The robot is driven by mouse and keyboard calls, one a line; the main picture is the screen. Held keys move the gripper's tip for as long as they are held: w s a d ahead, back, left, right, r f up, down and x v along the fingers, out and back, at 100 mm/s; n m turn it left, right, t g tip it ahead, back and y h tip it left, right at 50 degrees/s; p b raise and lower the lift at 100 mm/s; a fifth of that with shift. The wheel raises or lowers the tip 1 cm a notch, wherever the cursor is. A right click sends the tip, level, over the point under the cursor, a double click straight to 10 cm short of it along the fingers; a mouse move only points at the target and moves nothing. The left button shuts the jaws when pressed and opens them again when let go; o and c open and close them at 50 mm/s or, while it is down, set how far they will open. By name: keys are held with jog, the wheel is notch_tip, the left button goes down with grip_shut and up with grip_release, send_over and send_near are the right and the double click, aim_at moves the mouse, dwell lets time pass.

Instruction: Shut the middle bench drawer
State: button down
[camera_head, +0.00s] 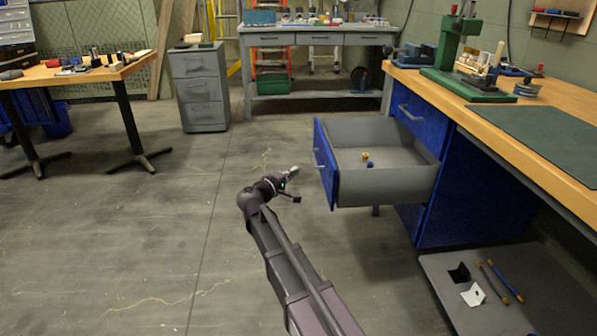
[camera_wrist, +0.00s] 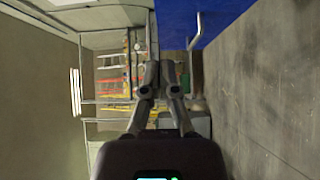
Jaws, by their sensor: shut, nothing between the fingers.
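The middle bench drawer (camera_head: 387,187) is pulled well out of the bench. Its grey tray shows, and its blue front (camera_head: 325,163) with a bar handle (camera_head: 318,153) faces left. My gripper (camera_head: 295,170) is shut and empty, in front of the drawer's front and a little left of it, with a visible gap. In the wrist view my gripper (camera_wrist: 162,75) has its fingers together, and the blue drawer front (camera_wrist: 220,15) with its handle (camera_wrist: 195,32) is at the upper right. That view is turned on its side.
A small brass piece (camera_head: 365,156) and a blue piece (camera_head: 370,166) lie in the drawer. A blue drawer (camera_head: 418,127) above it is shut. A low grey shelf (camera_head: 450,290) holds small parts below right. The floor to the left is clear.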

aim_at(328, 157)
jog(key=shift+s+d+x, duration=0.35)
jog(key=shift+x, duration=1.6)
jog(key=shift+s+d+x, duration=0.3)
jog(key=shift+x, duration=1.65)
jog(key=shift+s+d+x, duration=0.35)
jog(key=shift+x, duration=1.6)
